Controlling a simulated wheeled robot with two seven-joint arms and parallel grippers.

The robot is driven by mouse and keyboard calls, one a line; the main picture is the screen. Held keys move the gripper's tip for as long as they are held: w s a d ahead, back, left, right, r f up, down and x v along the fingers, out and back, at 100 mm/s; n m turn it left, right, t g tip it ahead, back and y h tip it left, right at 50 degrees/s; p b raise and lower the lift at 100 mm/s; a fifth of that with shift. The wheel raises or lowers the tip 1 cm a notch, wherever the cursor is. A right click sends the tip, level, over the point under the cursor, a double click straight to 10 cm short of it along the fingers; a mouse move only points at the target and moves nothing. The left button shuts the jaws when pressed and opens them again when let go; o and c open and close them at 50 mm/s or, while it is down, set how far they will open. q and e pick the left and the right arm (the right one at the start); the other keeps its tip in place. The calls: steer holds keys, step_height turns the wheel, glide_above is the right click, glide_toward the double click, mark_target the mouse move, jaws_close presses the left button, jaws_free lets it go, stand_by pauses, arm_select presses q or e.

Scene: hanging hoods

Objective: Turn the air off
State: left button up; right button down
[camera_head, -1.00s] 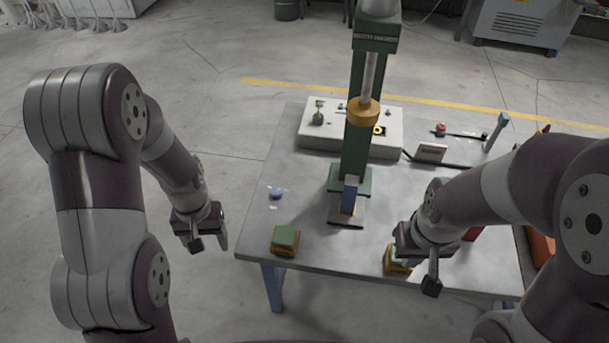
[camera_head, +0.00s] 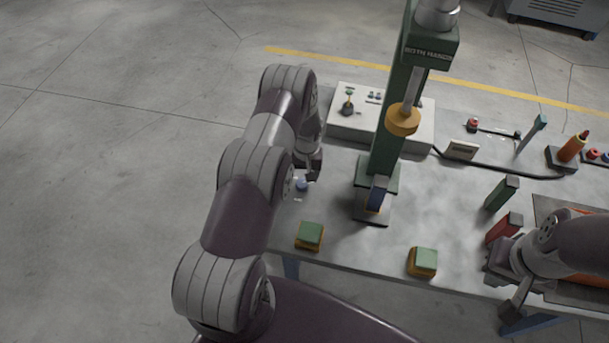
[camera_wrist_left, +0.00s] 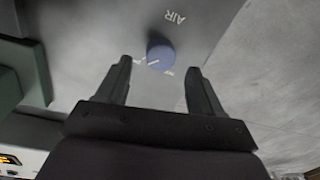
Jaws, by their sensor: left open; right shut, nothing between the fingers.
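The blue round air knob (camera_wrist_left: 160,56) sits on the grey table in the left wrist view, with the label "AIR" beside it and small marks around it. A pale line shows on its face. My left gripper (camera_wrist_left: 158,75) is open, with its two fingers on either side of and short of the knob; I see no contact. In the head view the knob (camera_head: 302,184) is small, just below my left gripper (camera_head: 312,172). My right gripper (camera_head: 512,308) is at the table's front right, shut and empty, partly cut by its arm.
A green press (camera_head: 385,150) stands on the table (camera_head: 340,235) right of the knob. A white control box (camera_head: 350,110) is behind it. Two green-topped buttons (camera_head: 310,233) (camera_head: 424,259) sit along the front edge. Red and green blocks (camera_head: 503,228) (camera_head: 502,193) stand at the right.

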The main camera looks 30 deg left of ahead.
mark_target(302, 182)
arm_select(q)
step_height(302, 182, down, 3)
steer(key=shift+a+r, duration=0.15)
steer(key=shift+s+f, duration=0.1)
steer(key=shift+f, duration=0.3)
